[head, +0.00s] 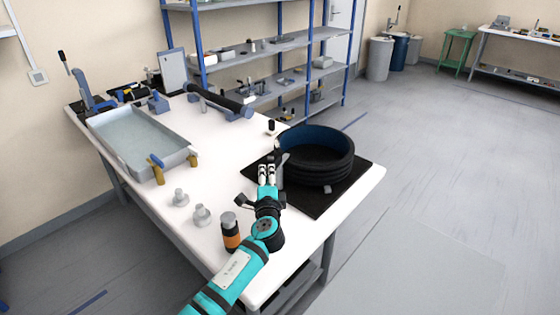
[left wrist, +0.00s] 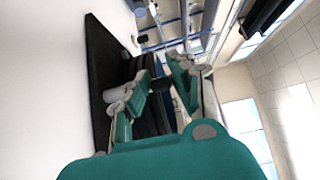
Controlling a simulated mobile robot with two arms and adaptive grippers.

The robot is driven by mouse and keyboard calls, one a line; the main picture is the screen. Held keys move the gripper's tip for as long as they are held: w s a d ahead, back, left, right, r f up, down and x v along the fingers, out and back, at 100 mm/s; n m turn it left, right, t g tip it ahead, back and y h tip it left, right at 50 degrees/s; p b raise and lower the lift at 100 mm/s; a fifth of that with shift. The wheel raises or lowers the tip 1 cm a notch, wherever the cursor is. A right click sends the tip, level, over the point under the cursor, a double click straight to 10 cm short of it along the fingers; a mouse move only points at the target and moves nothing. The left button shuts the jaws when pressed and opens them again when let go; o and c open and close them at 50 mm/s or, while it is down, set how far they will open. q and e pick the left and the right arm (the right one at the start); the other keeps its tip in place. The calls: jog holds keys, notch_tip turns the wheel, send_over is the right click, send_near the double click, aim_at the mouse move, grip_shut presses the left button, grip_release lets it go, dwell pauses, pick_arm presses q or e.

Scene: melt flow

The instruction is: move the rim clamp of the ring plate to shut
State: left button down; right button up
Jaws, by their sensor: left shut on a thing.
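The ring plate (head: 318,160), a stack of black rings with a blue inner wall, stands on a square black mat (head: 318,205) at the right end of the white table. My left gripper (head: 267,168) is at the ring's left side, with its fingers close together. My right gripper is in neither view.
An orange-banded bottle (head: 230,235) and two grey knobbed weights (head: 201,215) stand left of my left arm. A shallow tray (head: 135,140) is at the table's left. A dark roller (head: 220,101) lies at the back. Blue-posted shelves stand behind.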

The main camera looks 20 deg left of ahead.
pick_arm(q)
jog(key=shift+a, duration=0.95)
jog(key=shift+w+a, duration=0.1)
jog(key=shift+a, duration=0.1)
jog(key=c, duration=1.1)
grip_release()
jog(key=shift+a, duration=0.25)
jog(key=shift+o, duration=0.2)
jog(key=shift+d, duration=0.15)
jog(key=shift+d, duration=0.1)
jog(key=p+v, duration=0.1)
jog(key=v, duration=0.6)
